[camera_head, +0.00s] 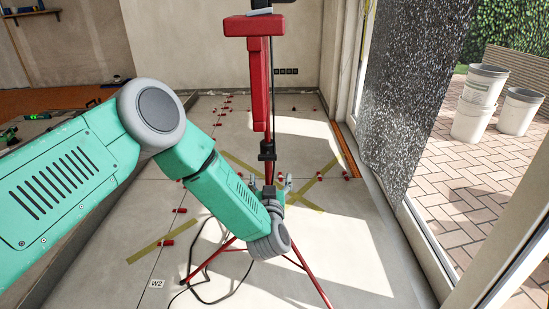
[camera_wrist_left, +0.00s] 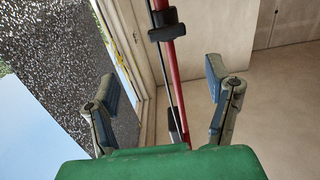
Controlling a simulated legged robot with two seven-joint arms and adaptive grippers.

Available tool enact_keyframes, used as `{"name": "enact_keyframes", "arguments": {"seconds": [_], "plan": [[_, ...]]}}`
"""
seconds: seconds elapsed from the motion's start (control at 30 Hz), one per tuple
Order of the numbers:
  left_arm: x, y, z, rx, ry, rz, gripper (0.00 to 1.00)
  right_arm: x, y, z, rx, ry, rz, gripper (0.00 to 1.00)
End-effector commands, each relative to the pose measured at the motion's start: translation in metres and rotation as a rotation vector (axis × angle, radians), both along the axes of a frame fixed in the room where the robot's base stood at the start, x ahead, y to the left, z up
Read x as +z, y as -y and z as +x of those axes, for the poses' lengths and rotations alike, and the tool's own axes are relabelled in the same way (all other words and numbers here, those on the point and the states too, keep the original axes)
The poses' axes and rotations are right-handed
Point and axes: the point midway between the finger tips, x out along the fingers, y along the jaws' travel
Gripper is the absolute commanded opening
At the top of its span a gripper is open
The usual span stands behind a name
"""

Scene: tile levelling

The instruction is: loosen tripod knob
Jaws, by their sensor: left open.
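The red tripod (camera_head: 259,85) stands on the tiled floor in the middle of the head view, with its legs spread. A black clamp with a knob (camera_head: 267,150) sits partway down its pole. In the left wrist view the red pole (camera_wrist_left: 176,65) and the black clamp with the knob (camera_wrist_left: 166,24) show at top centre. My left gripper (camera_head: 279,183) is close to the pole, below the clamp, partly hidden by my wrist. In the left wrist view its two fingers (camera_wrist_left: 163,80) are spread wide and empty, with the pole between them in the picture. My right gripper is out of view.
Red levelling clips (camera_head: 167,242) and yellow tape strips (camera_head: 319,181) lie on the tiles (camera_head: 330,235). A black cable (camera_head: 215,290) loops by the tripod's left leg. A speckled dark panel (camera_head: 408,95) and white buckets (camera_head: 482,85) are to the right.

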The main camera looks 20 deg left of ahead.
Motion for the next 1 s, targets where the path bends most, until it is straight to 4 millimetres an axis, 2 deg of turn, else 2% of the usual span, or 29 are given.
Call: {"name": "enact_keyframes", "arguments": {"seconds": [0.17,0.3,0.5,0.7,1.0], "plan": [[-0.004,-0.015,0.035,0.007,0.004,-0.002,0.72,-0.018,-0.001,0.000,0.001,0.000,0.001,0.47],[-0.003,-0.019,0.065,0.004,0.003,0.004,0.72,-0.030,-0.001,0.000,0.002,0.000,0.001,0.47],[-0.001,-0.024,0.098,0.002,0.002,0.008,0.72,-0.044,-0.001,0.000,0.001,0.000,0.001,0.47],[0.000,-0.032,0.114,0.002,0.001,0.005,0.72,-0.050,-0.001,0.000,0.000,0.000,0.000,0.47],[0.001,-0.033,0.117,0.001,-0.001,0.004,0.72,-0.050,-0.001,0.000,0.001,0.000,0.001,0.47]]}}
